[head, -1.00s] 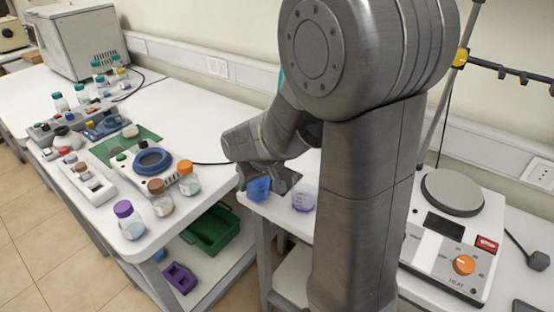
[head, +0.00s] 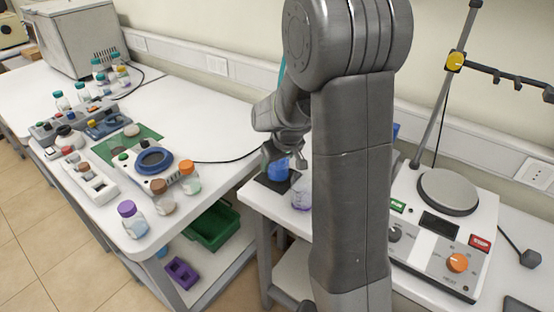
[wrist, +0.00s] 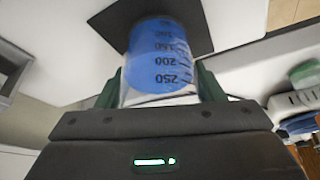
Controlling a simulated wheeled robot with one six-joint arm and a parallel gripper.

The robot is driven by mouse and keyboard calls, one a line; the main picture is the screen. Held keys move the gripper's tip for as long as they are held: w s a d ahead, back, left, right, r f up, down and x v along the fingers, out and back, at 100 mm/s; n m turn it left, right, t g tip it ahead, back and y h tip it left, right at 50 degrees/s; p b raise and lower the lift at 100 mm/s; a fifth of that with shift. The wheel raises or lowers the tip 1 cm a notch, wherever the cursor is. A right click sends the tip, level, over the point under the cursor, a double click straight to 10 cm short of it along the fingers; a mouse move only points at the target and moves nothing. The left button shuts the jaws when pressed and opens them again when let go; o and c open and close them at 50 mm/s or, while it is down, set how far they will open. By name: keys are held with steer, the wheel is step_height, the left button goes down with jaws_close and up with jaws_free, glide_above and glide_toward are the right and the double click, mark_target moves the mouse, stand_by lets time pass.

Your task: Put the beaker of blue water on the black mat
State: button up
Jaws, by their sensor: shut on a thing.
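The beaker of blue water (head: 278,171) is held upright or nearly so in my gripper (head: 283,157), over the black mat (head: 262,181). In the wrist view the beaker (wrist: 163,62) stands between the green fingers of my gripper (wrist: 160,85), which is shut on it. The mat (wrist: 195,30) shows behind the beaker's far end, which overlaps it. I cannot tell whether the base touches the mat. My arm hides part of the table to the right.
A beaker of purple liquid (head: 301,196) stands close to the mat's right side. A hotplate stirrer (head: 440,235) is farther right. Several capped bottles and devices stand on the left table, among them a purple-capped bottle (head: 132,219). A green crate (head: 211,227) sits on the shelf below.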

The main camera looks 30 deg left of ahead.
steer(key=shift+f, duration=0.2)
steer(key=o, duration=1.1)
steer(key=shift+o, duration=0.2)
steer(key=shift+r, duration=0.45)
steer(key=v, duration=0.2)
steer(key=shift+s+d+r, duration=0.1)
steer(key=shift+d+r, duration=0.1)
steer(key=shift+r, duration=0.05)
steer(key=s+d+b, duration=0.1)
steer(key=s+d, duration=0.1)
steer(key=d, duration=0.1)
steer(key=s+d+b, duration=0.1)
steer(key=d, duration=0.3)
steer(key=s+d+b, duration=0.1)
steer(key=s+d, duration=0.1)
steer(key=d, duration=0.1)
steer(key=shift+s+d, duration=0.3)
steer(key=shift+d, duration=0.05)
